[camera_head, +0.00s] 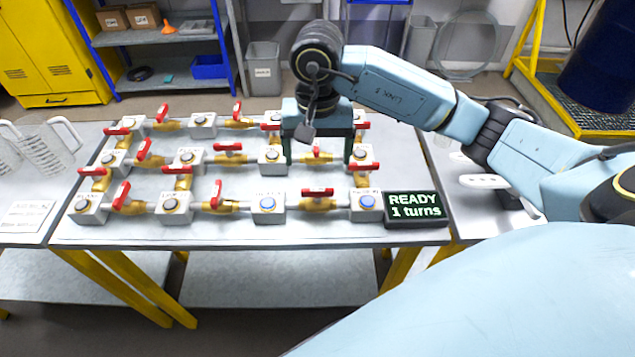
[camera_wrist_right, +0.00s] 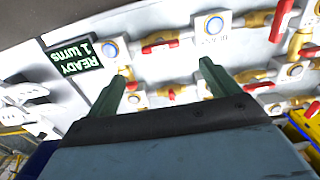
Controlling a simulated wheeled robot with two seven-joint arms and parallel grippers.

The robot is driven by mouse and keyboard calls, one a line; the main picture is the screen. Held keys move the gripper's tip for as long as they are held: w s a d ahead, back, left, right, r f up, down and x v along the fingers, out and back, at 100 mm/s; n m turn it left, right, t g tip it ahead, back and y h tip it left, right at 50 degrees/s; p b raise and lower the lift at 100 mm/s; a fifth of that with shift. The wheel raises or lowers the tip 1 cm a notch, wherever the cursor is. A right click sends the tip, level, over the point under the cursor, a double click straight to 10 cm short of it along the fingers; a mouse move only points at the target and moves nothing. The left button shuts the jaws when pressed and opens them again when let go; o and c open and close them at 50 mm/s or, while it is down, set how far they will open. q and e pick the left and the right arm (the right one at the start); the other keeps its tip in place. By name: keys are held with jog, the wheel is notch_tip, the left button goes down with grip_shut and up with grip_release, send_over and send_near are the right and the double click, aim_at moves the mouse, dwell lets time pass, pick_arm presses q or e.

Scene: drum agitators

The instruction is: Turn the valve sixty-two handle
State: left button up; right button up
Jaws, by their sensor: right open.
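Brass valves with red handles join white blocks in rows on a grey bench panel; I cannot read which one is sixty-two. My right gripper (camera_head: 318,160) is open and points down at the back right of the panel, with a finger on each side of a brass valve (camera_head: 318,158). That valve's red handle (camera_wrist_right: 171,94) shows between the fingers in the right wrist view, where the gripper (camera_wrist_right: 162,75) is also empty. I cannot tell whether the fingers touch it. My left gripper is not in view.
A black display (camera_head: 416,207) at the panel's front right reads "READY 1 turns". Other red handles stand close by, such as one in the front row (camera_head: 317,192). The bench's front strip (camera_head: 230,232) is clear.

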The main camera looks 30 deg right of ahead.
aim_at(318, 189)
notch_tip(318, 189, down, 10)
jog(key=shift+r+p, duration=0.25)
jog(key=shift+p, duration=0.1)
jog(key=shift+c, duration=0.5)
jog(key=c, duration=0.9)
